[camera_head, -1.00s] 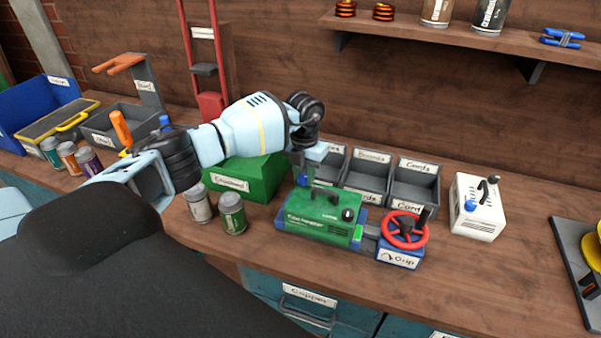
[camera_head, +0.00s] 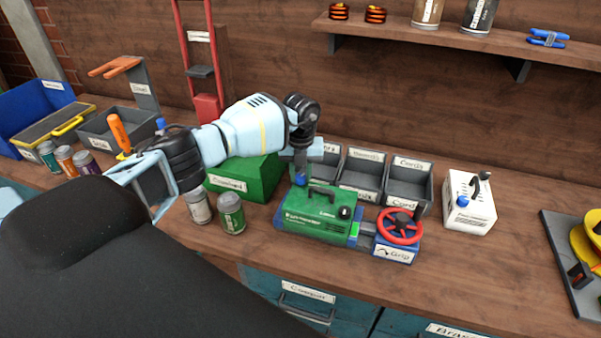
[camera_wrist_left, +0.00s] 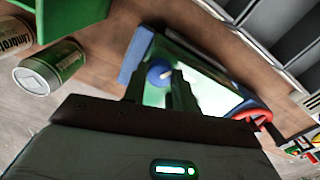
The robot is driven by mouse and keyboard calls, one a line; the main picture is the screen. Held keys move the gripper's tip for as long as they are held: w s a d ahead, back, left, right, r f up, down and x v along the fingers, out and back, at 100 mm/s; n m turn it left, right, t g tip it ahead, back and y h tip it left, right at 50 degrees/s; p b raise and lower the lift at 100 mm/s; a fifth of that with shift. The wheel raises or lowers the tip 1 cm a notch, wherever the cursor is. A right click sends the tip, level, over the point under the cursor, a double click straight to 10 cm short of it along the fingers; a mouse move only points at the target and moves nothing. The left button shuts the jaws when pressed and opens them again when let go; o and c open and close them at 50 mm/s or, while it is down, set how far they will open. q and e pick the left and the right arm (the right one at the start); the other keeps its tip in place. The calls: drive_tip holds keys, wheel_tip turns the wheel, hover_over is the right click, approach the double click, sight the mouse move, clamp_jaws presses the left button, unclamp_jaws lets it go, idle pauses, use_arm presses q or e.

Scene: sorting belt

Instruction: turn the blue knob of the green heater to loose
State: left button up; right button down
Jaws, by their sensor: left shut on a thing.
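The green heater (camera_head: 318,222) stands on the bench, seated in a blue holder. It has a black handle on top and a dark round knob at its right end. Its blue knob (camera_head: 300,179) is at the back left corner, and shows in the left wrist view (camera_wrist_left: 159,72) between the fingers. My left gripper (camera_head: 302,168) reaches down from above and is shut on the blue knob. The knob's pointer direction is too small to read. My right gripper is not in view.
A red handwheel (camera_head: 400,227) on a blue block labelled Grip adjoins the heater's right. A green can (camera_head: 231,214) and a green box (camera_head: 245,180) are at its left. Grey bins (camera_head: 408,187) stand behind. A white device (camera_head: 469,205) with a blue knob is farther right.

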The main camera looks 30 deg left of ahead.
sight(301, 176)
use_arm(q)
drive_tip(key=o, duration=1)
drive_tip(key=shift+r, duration=0.1)
wheel_tip(301, 176, up, 8)
drive_tip(key=shift+f, duration=0.2)
idle(0.3)
